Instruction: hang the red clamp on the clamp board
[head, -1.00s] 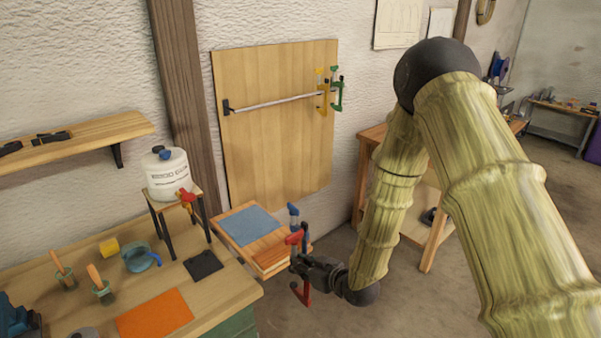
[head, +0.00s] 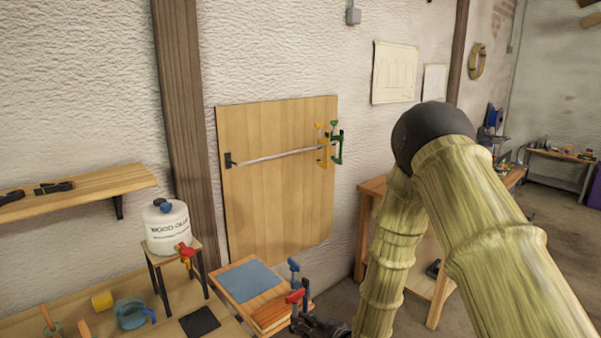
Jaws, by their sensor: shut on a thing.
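The red clamp (head: 295,296) shows its red handle low in the head view; its lower part is cut off by the bottom edge. My gripper (head: 316,325) is at the bottom edge, shut on the red clamp; its fingertips are hard to make out. The clamp is beside the front right corner of the lath stack; I cannot tell whether they touch. The clamp board (head: 270,200) is on the wall above and behind, with a metal rail (head: 275,156) across it. A yellow clamp (head: 322,150) and a green clamp (head: 338,148) hang at the rail's right end.
A blue-handled clamp (head: 293,265) stands by the lath stack (head: 272,312), close behind the red clamp. A blue sheet (head: 249,281) lies on the stack's board. A glue jug (head: 167,228) stands on a small stand at left. The rail's left and middle are clear.

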